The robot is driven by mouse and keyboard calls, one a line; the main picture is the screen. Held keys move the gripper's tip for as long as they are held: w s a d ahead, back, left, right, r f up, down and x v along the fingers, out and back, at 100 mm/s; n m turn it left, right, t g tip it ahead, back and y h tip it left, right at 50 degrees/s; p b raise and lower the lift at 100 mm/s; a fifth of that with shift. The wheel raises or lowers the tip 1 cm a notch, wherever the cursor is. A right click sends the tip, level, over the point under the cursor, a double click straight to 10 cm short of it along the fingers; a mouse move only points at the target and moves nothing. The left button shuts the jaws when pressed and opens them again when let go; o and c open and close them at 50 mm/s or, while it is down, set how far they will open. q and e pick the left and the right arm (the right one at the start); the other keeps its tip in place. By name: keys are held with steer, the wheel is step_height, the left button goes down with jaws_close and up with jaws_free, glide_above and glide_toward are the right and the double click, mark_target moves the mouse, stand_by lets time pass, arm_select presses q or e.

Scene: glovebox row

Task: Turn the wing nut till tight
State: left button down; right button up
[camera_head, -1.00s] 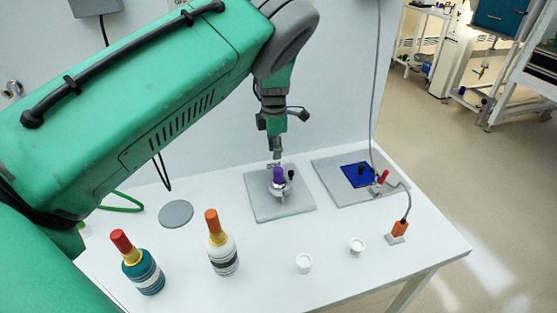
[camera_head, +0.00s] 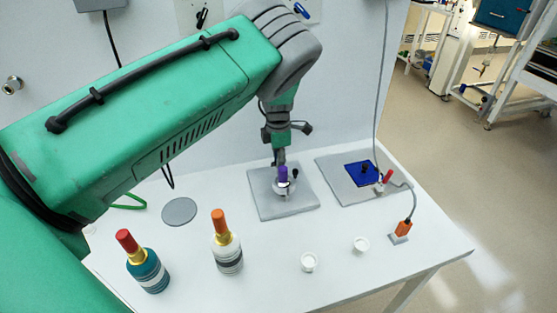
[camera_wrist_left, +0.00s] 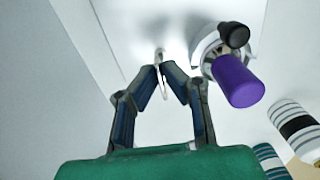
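My left gripper (camera_head: 279,160) points down at the fixture on the middle grey plate (camera_head: 290,207). The fixture has an upright purple cylinder (camera_head: 283,174) and a small black knob (camera_head: 295,172). In the left wrist view the gripper (camera_wrist_left: 161,68) has its fingertips close together, left of the purple cylinder (camera_wrist_left: 238,80) and the black knob (camera_wrist_left: 233,35). A thin pale curved piece (camera_wrist_left: 161,87) shows between the fingers; I cannot tell whether it is the wing nut or whether it is gripped. No wing nut is clearly recognisable. My right gripper is out of view.
Two bottles, one red-topped (camera_head: 147,264) and one orange-topped (camera_head: 226,245), stand at the front left. A blue square (camera_head: 362,173) lies on the right plate. A grey disc (camera_head: 179,212) lies left.

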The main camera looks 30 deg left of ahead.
arm_select(q)
steer(key=shift+s+a+f, duration=0.1)
steer(key=shift+s+a, duration=0.2)
steer(key=shift+a, duration=0.25)
steer(key=shift+w+d, duration=0.1)
steer(key=shift+d, duration=0.3)
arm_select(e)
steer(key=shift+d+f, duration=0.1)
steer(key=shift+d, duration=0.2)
